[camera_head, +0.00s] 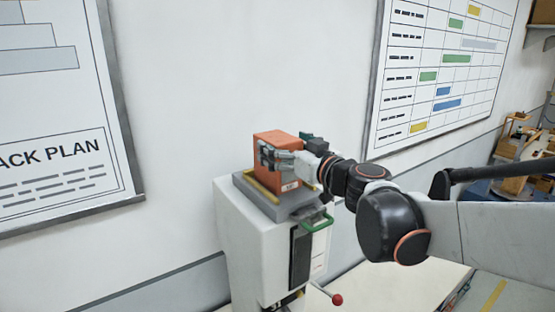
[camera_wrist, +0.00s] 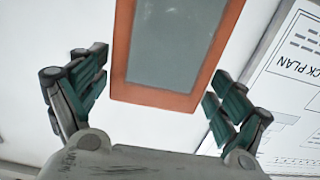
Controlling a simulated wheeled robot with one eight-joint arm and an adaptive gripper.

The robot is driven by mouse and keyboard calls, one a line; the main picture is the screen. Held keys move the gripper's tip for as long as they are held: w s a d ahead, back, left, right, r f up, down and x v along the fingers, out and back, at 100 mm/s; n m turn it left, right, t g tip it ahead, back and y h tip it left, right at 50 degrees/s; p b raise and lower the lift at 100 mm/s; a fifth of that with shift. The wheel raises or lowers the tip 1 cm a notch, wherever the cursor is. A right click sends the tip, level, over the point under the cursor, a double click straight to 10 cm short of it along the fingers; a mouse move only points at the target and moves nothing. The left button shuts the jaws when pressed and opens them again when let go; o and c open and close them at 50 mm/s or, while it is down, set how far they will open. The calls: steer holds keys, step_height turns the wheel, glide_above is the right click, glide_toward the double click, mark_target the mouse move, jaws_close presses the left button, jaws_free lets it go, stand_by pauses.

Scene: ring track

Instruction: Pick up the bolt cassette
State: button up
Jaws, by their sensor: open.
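The orange bolt cassette (camera_head: 275,145) stands upright on the grey top of a white pedestal (camera_head: 245,235). My gripper (camera_head: 288,155) is at its right side in the head view, with a finger across the cassette's front. In the wrist view the cassette (camera_wrist: 122,45) shows an orange rim around a grey panel, just beyond my gripper (camera_wrist: 157,80). The gripper's fingers are open, one to each side of the cassette. White gaps show between cassette and fingers in that view. The cassette's far side is hidden.
A white wall with a plan board (camera_head: 60,120) and a chart board (camera_head: 440,75) stands close behind. A cluttered bench (camera_head: 520,165) is far right.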

steer(key=x, duration=0.2)
steer(key=shift+w, duration=0.35)
steer(key=shift+w+a+p, duration=0.3)
steer(key=shift+c, duration=0.6)
steer(key=c, duration=1.2)
steer(key=shift+c, duration=0.2)
